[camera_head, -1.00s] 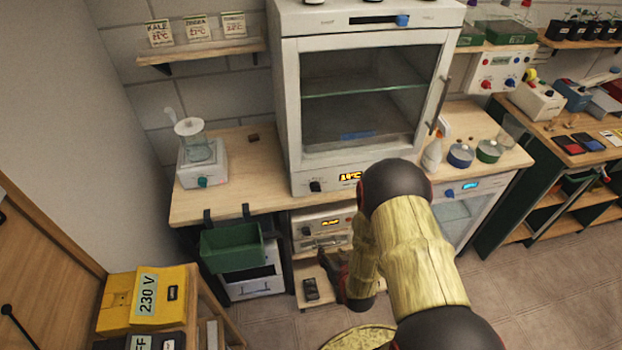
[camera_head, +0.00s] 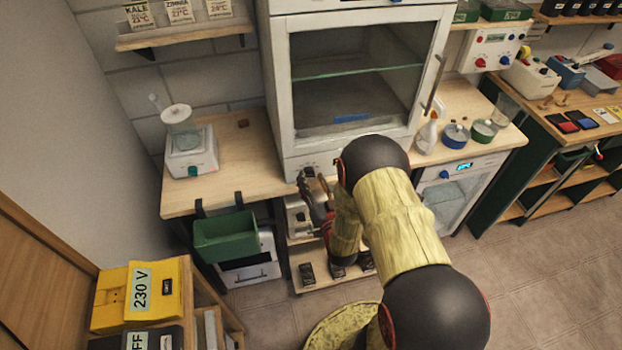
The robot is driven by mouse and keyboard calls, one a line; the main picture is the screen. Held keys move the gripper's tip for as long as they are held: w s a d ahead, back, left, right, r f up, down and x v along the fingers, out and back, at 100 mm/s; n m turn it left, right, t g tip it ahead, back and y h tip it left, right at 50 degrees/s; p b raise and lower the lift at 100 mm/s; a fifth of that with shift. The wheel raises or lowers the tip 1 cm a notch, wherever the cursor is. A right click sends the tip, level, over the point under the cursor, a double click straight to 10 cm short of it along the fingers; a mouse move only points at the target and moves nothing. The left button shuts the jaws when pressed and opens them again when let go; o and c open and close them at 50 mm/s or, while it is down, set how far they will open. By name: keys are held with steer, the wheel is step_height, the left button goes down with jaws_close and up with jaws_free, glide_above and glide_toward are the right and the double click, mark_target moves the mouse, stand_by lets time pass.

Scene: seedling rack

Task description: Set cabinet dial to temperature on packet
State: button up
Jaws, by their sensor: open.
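The seed cabinet (camera_head: 284,110) is a tall white unit with a glass door, standing on the wooden bench. Its dial (camera_head: 309,171) is a small dark knob on the lower front panel. My gripper (camera_head: 311,180) is open, at the panel with its fingertips around or just in front of the dial; I cannot tell whether they touch it. My arm hides the cabinet's temperature display. Packets stand on the wall shelf: kale (camera_head: 138,15), zinnia (camera_head: 179,11) and a third (camera_head: 218,8). Each carries a red temperature, too small to read surely.
A white device with a glass vessel (camera_head: 190,150) stands left on the bench (camera_head: 225,184). A green bin (camera_head: 226,236) hangs at the bench front. A spray bottle (camera_head: 427,135) and round tins (camera_head: 455,136) stand right of the cabinet. A yellow 230 V box (camera_head: 110,300) is lower left.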

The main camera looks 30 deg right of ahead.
steer(key=shift+w+d, duration=0.1)
steer(key=shift+w, duration=0.55)
steer(key=c, duration=0.3)
steer(key=c, duration=0.8)
steer(key=shift+c, duration=0.3)
steer(key=shift+m, duration=0.3)
steer(key=shift+f+m+b, duration=0.1)
steer(key=shift+m+b, duration=1.9)
steer(key=shift+m, duration=1.6)
